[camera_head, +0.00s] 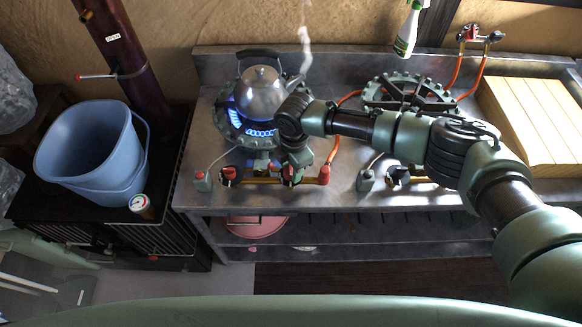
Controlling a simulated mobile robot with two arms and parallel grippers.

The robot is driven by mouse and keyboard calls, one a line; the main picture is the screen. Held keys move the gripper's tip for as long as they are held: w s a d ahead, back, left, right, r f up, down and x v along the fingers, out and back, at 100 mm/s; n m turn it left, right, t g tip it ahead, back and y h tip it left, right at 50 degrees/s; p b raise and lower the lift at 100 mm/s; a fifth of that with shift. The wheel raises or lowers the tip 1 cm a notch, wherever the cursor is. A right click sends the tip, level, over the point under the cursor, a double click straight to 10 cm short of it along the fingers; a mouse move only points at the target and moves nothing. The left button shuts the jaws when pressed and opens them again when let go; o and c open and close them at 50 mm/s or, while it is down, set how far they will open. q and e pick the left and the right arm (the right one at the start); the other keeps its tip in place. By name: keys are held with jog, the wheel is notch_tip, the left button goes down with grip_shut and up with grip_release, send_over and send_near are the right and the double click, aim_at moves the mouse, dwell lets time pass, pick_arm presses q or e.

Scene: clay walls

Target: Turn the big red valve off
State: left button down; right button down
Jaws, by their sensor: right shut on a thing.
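My right arm reaches in from the right, and my right gripper (291,170) points down at the front of the left burner. It is shut on a red valve (297,177) on the pipe there. The gripper hides most of this valve, so its turn angle cannot be told. A blue flame (259,130) burns on the left burner (228,128), under a steaming metal kettle (262,92). My left gripper is not in view.
A smaller red-topped knob (229,173) sits left of the gripper on the same pipe. Orange hoses (456,75) run behind the right burner (385,90). A wooden board (535,115) lies at the right. A blue bin (85,150) stands left of the steel counter (200,150).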

jog(key=m+p, duration=0.2)
jog(key=m, duration=0.2)
jog(key=shift+s+a, duration=0.1)
jog(key=shift+s, duration=0.05)
jog(key=m+p, duration=0.3)
jog(key=m, duration=0.3)
jog(key=shift+a+h, duration=0.1)
jog(key=shift+h, duration=0.2)
jog(key=m+p, duration=0.1)
jog(key=m, duration=0.2)
jog(key=shift+m, duration=0.3)
jog(key=shift+m+p, duration=0.85)
jog(key=shift+m, duration=1.25)
jog(key=c, duration=0.9)
grip_release()
jog(key=shift+a, duration=0.1)
